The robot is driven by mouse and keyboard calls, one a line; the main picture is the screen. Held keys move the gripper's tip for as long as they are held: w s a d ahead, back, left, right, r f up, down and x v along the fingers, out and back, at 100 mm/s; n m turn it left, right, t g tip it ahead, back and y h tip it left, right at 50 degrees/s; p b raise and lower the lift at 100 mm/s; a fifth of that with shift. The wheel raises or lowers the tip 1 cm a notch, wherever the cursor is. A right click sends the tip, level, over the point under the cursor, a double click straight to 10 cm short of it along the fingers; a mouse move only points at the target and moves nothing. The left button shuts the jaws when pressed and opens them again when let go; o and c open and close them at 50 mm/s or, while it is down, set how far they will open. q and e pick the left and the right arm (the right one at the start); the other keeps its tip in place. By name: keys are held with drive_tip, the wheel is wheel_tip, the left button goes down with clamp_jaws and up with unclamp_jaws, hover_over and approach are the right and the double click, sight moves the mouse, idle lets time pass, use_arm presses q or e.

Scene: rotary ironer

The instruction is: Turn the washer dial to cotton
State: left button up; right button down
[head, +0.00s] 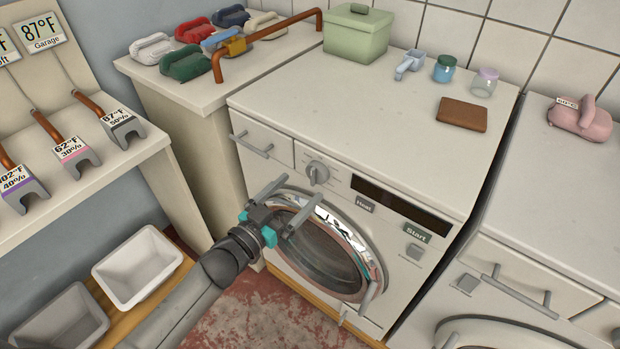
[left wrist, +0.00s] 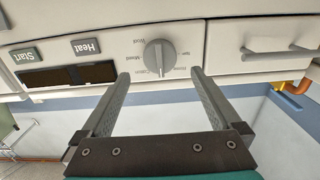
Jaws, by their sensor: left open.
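The washer (head: 310,120) has a round grey dial (head: 317,172) on its front panel, left of the dark display. In the left wrist view, turned upside down, the dial (left wrist: 159,56) has small labels around it; Cotton, Mixed and Wool are roughly readable. Which label the dial points to, I cannot tell. My left gripper (head: 302,188) is open and empty, in front of the washer just below the dial. In the left wrist view my left gripper's fingertips (left wrist: 160,75) lie on either side of the dial's line, apparently short of it. My right gripper is not in view.
The Heat button (head: 365,206), display (head: 400,206) and Start button (head: 414,252) are right of the dial. A drawer handle (head: 252,146) sticks out to its left. The round door (head: 320,250) is below. A second machine (head: 560,200) stands at right.

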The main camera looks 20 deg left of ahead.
sight(312, 177)
use_arm(q)
drive_tip(key=x, duration=0.4)
drive_tip(key=shift+w+d+b, duration=0.1)
drive_tip(key=shift+w+b, duration=0.1)
drive_tip(key=shift+b, duration=0.1)
drive_tip(key=shift+w+d, duration=0.1)
drive_tip(key=shift+w, duration=0.25)
drive_tip(key=c, duration=1.4)
drive_tip(key=shift+o, duration=0.2)
